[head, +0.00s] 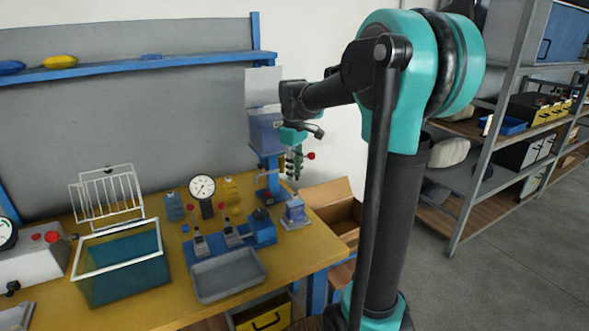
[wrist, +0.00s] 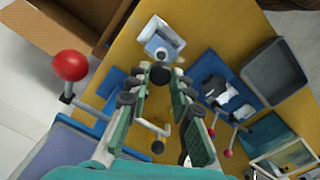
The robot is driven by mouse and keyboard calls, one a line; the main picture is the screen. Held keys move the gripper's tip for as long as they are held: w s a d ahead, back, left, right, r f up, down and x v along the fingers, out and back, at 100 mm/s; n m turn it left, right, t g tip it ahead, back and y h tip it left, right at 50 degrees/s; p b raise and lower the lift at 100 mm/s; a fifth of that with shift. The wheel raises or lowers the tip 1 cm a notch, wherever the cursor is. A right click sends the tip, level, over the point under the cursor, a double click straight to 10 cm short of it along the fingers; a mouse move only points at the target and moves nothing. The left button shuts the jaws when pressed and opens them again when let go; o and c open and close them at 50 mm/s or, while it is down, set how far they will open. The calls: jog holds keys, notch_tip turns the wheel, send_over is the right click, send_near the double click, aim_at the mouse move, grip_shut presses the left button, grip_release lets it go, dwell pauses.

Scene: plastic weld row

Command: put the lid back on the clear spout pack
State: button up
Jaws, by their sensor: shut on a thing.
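My gripper (head: 294,176) hangs fingers down above the right end of the yellow bench. A pale, bluish pack (head: 295,211), seemingly the clear spout pack, stands upright on the bench just below my gripper. In the wrist view this pack (wrist: 162,36) lies just beyond the fingertips, with a small round spot on its top. The lid appears apart from the pack.
A blue press (head: 266,135) with a red-knobbed lever (wrist: 70,66) stands close to my gripper. A grey tray (head: 228,276), blue clamp fixtures (head: 262,232), a dial gauge (head: 203,188) and a teal tank (head: 122,265) are left. An open cardboard box (head: 335,200) is right of the bench.

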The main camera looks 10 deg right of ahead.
aim_at(295, 195)
jog(key=shift+f, duration=2.75)
jog(key=shift+f, duration=0.2)
jog(key=o, duration=1.2)
jog(key=shift+o, duration=0.2)
jog(key=shift+r, duration=3.5)
jog(key=shift+c, duration=0.6)
